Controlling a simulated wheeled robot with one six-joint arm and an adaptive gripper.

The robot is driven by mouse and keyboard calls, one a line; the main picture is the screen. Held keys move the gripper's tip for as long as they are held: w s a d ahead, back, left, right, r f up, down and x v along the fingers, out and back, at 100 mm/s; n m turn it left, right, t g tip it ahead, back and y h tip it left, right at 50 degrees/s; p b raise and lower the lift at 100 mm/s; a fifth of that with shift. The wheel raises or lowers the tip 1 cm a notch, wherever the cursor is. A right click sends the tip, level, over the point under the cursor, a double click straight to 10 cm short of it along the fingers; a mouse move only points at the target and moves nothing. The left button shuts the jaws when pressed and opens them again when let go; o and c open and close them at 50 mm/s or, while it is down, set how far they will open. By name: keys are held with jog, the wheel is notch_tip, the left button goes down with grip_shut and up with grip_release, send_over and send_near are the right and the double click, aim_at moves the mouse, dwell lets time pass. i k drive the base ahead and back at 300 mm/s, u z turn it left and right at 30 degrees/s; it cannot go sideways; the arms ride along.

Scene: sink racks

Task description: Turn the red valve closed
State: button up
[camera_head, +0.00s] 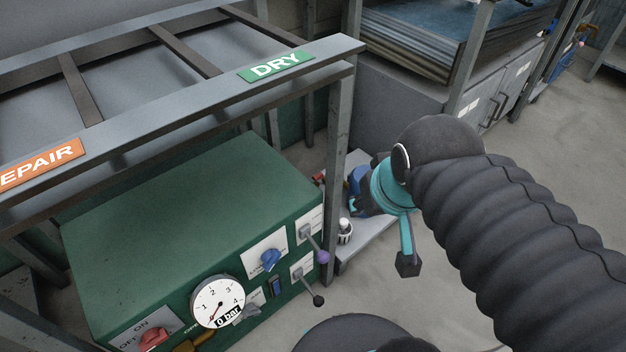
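A red knob (153,338) sits on the green control box's front at the lower left, beside an ON/OFF label and partly cut off by the picture edge. A small red part (318,177) shows behind the rack post, mostly hidden. I cannot tell which of these is the red valve. My arm comes in from the right, and my gripper (366,196) is at its far end beside the post, close to the small red part and well right of the red knob. The wrist hides most of it, so its fingers and any contact are unclear.
The green box (190,205) carries a gauge (217,301) marked 0 bar, a blue knob (270,258) and levers. A metal rack with a green DRY sign (276,65) stands above it. A grey post (335,170) is left of my gripper. A low shelf (365,235) holds small items.

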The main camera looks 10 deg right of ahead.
aim_at(319, 175)
jog(key=u, duration=1.9)
jog(key=k, duration=0.9)
jog(key=z, duration=1.5)
jog(key=i, duration=0.5)
